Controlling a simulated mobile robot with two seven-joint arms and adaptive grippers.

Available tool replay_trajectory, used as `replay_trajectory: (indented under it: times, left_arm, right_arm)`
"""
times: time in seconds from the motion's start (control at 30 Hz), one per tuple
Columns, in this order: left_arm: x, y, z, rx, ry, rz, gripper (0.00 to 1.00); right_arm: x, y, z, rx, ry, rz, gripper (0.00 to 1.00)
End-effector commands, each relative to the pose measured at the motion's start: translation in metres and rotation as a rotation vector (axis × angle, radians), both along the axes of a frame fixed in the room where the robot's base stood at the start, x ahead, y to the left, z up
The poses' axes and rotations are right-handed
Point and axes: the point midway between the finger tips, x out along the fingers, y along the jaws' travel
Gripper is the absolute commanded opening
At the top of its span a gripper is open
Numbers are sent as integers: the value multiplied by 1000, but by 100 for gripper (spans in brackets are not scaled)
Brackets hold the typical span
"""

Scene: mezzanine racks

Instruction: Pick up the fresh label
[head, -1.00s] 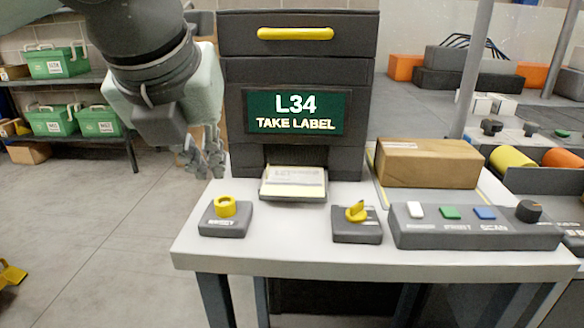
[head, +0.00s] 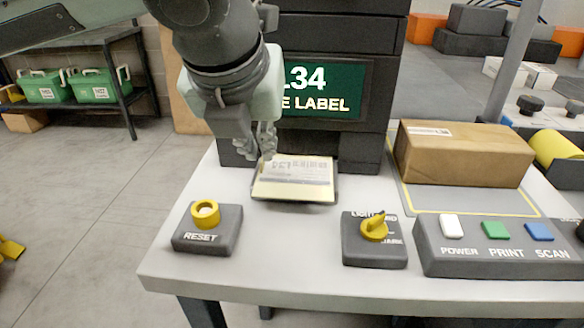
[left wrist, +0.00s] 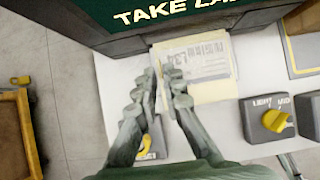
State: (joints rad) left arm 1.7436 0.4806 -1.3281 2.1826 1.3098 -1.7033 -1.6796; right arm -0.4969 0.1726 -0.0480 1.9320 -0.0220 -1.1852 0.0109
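The fresh label (head: 300,178), a pale yellow and white card printed L34, lies on the small dark tray (head: 292,200) at the foot of the label machine. The label also shows in the left wrist view (left wrist: 212,78). My left gripper (head: 266,152) hangs at the label's back left edge. In the left wrist view its two fingertips (left wrist: 160,72) are a little apart, with a narrow gap and nothing visibly held between them. Whether they touch the label I cannot tell. My right gripper is not in view.
The machine's green screen (head: 325,90) is partly hidden by my left arm. On the white table (head: 290,255) are a RESET button box (head: 207,235), a yellow-knobbed switch (head: 374,240), a POWER/PRINT/SCAN panel (head: 500,255) and a cardboard box (head: 465,155). The table's front middle is clear.

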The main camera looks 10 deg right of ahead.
Motion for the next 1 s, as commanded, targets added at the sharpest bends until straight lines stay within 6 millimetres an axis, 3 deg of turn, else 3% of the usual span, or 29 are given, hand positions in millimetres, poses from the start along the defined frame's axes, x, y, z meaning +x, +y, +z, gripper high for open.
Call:
replay_trajectory:
  times: [0.2,0.43,0.53,1.0]
  left_arm:
    - [13,-2,-22,0,1,1,9]
    - [14,-3,-23,-1,0,-1,9]
    - [14,-3,-23,0,0,0,0]
    - [14,-3,-22,0,0,0,0]
  right_arm:
    - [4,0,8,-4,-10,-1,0]
    - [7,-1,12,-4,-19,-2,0]
    - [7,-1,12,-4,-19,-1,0]
    - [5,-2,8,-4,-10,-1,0]
